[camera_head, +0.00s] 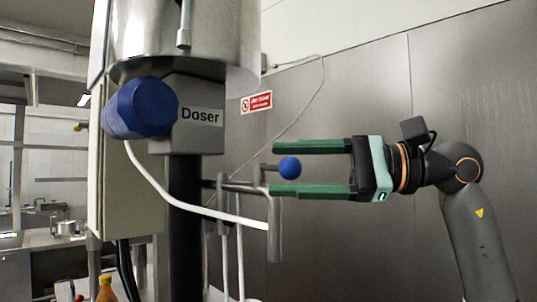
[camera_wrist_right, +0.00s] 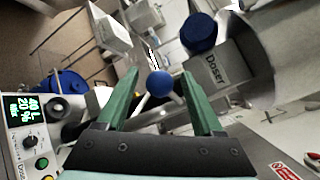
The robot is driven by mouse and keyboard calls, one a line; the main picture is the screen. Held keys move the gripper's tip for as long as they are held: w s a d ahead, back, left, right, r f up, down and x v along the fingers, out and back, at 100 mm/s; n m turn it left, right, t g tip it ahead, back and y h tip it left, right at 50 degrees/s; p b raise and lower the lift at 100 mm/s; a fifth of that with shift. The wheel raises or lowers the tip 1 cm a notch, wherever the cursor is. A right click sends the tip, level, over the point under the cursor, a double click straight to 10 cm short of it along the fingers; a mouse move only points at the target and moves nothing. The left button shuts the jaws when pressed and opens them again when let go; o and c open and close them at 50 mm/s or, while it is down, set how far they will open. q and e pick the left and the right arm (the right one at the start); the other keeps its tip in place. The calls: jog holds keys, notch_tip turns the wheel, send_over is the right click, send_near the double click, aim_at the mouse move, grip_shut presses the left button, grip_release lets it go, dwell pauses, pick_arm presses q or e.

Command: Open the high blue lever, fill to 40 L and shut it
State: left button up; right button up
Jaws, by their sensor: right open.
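The high lever's blue ball knob (camera_head: 289,168) sits on a short metal arm beside the dosing pipe, below the grey box labelled Doser (camera_head: 198,138). My right gripper (camera_head: 274,168) is open, with one green finger above the knob and one below. In the right wrist view the blue knob (camera_wrist_right: 160,83) lies between the open fingers (camera_wrist_right: 159,78), with gaps at both sides. A display panel (camera_wrist_right: 24,108) with green digits shows at the left of that view; its text is small and slanted. My left gripper is not in view.
A big blue cylinder (camera_head: 138,108) sticks out from the Doser box under a steel tank (camera_head: 185,40). A white hose (camera_head: 180,203) runs to the pipe (camera_head: 275,230). A steel wall stands behind my right arm. A blue round container (camera_wrist_right: 65,83) is lower down.

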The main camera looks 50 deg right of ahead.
jog(key=shift+p+x, duration=0.5)
jog(key=shift+x, duration=1.1)
grip_shut()
